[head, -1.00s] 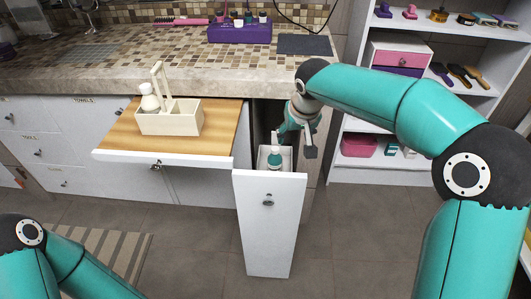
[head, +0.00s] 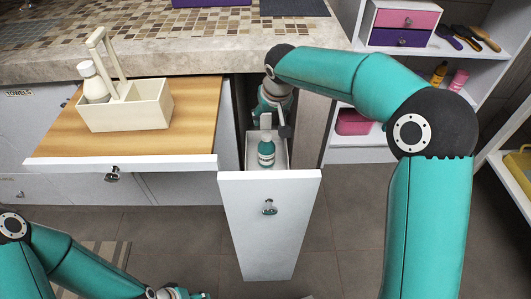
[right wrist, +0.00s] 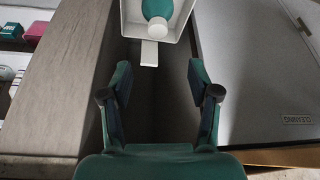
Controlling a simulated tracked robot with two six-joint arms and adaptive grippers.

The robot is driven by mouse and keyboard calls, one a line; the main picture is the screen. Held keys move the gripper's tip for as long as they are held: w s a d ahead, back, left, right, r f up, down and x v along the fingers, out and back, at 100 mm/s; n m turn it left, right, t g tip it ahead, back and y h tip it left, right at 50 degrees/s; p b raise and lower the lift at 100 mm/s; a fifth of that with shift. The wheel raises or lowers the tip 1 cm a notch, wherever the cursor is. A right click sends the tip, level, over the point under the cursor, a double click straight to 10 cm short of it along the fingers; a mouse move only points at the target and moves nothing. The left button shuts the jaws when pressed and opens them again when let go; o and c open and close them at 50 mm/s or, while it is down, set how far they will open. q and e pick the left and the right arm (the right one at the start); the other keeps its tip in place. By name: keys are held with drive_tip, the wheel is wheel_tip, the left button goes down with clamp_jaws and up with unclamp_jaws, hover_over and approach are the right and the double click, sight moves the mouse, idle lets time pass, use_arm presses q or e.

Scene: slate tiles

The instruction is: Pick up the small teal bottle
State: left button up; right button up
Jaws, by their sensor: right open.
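The small teal bottle (head: 266,151), with a white cap, stands upright in the narrow pulled-out white drawer (head: 270,215). In the right wrist view the bottle (right wrist: 157,8) is partly cut off at the top edge. My right gripper (head: 276,125) is behind the bottle, near the drawer's back end. In the right wrist view its two fingers (right wrist: 160,80) are spread with nothing between them, and the bottle lies beyond the tips. My left arm is at the lower left; only part of its wrist end (head: 178,293) shows, and its fingers cannot be made out.
A wooden pull-out board (head: 190,100) to the left bears a cream caddy (head: 125,112) holding a white bottle (head: 94,84). The stone counter (head: 200,55) overhangs behind. White shelves (head: 470,75) stand at right.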

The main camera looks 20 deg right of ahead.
sight(266, 134)
drive_tip(key=b+x, duration=0.1)
drive_tip(key=x, duration=0.6)
drive_tip(key=shift+f, duration=0.1)
drive_tip(key=shift+s+b+x, duration=0.1)
drive_tip(key=shift+b+x, duration=0.3)
drive_tip(key=shift+x, duration=0.9)
drive_tip(key=shift+s+b+x, duration=0.15)
drive_tip(key=shift+b+x, duration=0.2)
drive_tip(key=shift+x, duration=1)
drive_tip(key=shift+d, duration=0.1)
clamp_jaws()
